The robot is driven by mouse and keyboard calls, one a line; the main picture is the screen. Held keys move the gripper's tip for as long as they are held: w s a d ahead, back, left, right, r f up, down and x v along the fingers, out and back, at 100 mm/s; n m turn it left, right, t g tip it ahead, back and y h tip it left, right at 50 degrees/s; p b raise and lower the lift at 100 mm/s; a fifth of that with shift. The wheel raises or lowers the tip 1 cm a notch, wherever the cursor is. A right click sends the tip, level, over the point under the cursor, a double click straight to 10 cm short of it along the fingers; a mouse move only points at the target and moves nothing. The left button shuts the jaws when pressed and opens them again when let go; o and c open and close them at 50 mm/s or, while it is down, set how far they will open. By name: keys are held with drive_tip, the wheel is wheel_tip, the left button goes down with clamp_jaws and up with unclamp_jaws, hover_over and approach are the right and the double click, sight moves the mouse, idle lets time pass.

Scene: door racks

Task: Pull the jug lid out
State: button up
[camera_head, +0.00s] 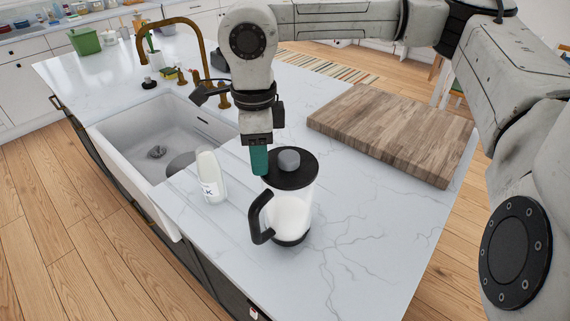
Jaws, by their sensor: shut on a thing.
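My gripper (260,162) points down at the lid's left edge, beside the knob. Its teal fingertip overlaps the rim, and the jaws are shut on the lid there. The exact contact is hidden behind the fingertip.
A white milk bottle (211,177) stands left of the jug, near the sink (160,135). A brass faucet (196,45) rises behind the sink. A thick wooden board (392,132) lies at the right. The marble counter in front right of the jug is clear.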

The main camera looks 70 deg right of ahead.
drive_tip(key=shift+c, duration=0.6)
drive_tip(key=shift+r+p, duration=0.95)
drive_tip(key=shift+r, duration=1.35)
